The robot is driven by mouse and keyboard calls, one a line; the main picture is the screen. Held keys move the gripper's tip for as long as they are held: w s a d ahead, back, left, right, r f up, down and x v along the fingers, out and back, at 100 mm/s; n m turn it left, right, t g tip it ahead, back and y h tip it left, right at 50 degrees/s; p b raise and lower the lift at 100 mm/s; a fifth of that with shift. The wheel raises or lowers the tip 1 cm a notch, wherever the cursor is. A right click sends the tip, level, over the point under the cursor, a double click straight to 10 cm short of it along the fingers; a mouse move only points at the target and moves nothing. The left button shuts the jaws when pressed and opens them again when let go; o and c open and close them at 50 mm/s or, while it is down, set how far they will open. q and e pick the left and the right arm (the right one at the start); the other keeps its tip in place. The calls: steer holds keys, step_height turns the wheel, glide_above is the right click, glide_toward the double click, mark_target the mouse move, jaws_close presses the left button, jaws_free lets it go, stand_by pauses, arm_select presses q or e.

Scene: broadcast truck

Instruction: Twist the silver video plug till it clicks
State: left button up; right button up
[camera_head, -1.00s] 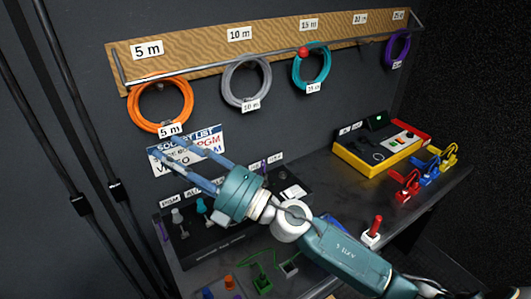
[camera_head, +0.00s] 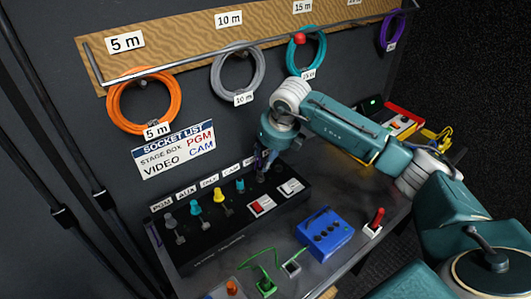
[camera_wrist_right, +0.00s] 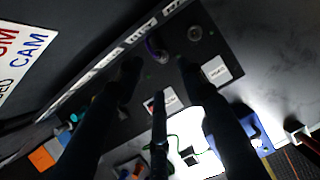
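A black socket panel (camera_head: 205,237) with a row of labels carries several coloured plugs. A silver-grey plug (camera_head: 168,219) stands at its left end. My right gripper (camera_head: 264,165) points down at the right part of the row. My left gripper is not in view.
A blue box (camera_head: 325,235), a green connector (camera_head: 266,286) with its cable and a red-handled piece (camera_head: 374,222) sit on the desk. Coiled cables (camera_head: 144,102) hang on the wall above.

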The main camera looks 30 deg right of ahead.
mark_target(260, 169)
steer(key=p+x, duration=0.2)
steer(key=x, duration=0.7)
steer(key=shift+w+a+f, duration=0.1)
steer(key=shift+f, duration=0.25)
jaws_close()
steer(key=c, duration=0.6)
jaws_free()
steer(key=c, duration=1.4)
jaws_free()
steer(key=shift+a+m+h+p, duration=0.15)
steer(key=shift+m+h+p, duration=0.15)
steer(key=shift+m, duration=0.4)
steer(key=c, duration=1)
jaws_free()
steer(key=shift+m+h, duration=0.4)
steer(key=shift+m, duration=0.6)
